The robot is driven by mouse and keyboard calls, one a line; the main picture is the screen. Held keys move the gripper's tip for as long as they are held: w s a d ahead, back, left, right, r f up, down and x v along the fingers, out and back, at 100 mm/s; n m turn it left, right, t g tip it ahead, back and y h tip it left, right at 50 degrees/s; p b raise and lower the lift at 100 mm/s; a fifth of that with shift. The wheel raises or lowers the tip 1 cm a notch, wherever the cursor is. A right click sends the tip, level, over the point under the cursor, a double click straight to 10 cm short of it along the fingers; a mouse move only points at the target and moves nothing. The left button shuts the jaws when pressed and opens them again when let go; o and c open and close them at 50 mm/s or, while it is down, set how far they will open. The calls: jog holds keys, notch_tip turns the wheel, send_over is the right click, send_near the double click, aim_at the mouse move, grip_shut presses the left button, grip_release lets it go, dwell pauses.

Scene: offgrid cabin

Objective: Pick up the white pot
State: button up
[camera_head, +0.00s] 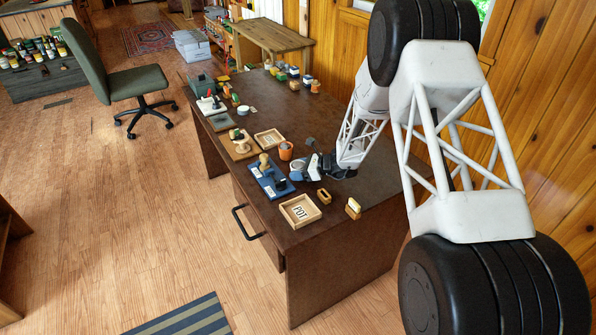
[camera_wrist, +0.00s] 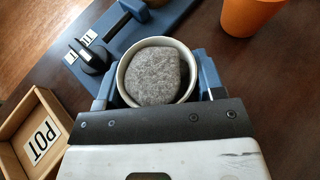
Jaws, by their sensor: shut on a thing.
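The white pot (camera_wrist: 121,78) is a small round cup with a pale rim. A rough grey stone (camera_wrist: 153,77) fills its opening. In the wrist view, the blue fingers of my gripper (camera_wrist: 157,82) are on the pot's left and right sides, shut on it. In the head view, my gripper (camera_head: 304,168) is low over the desk, beside the blue board, and largely hides the pot. I cannot tell whether the pot's base touches the desk.
A wooden tray labelled POT (camera_head: 311,221) lies near the desk's front edge. A blue board (camera_head: 265,187) with a wooden-knobbed tool is left of my gripper. An orange cup (camera_head: 286,151) stands just behind. Two small wooden blocks are at right.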

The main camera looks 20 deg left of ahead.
aim_at(298, 166)
jog(key=shift+r, duration=0.8)
notch_tip(298, 166, up, 2)
jog(key=s+d, duration=0.2)
jog(key=s, duration=0.2)
jog(key=s+d, duration=0.2)
jog(key=s, duration=0.3)
jog(key=s+d+r, duration=0.1)
jog(key=s+d, duration=0.2)
jog(key=s, duration=0.2)
jog(key=shift+s+d+r, duration=0.1)
jog(key=shift+s, duration=0.05)
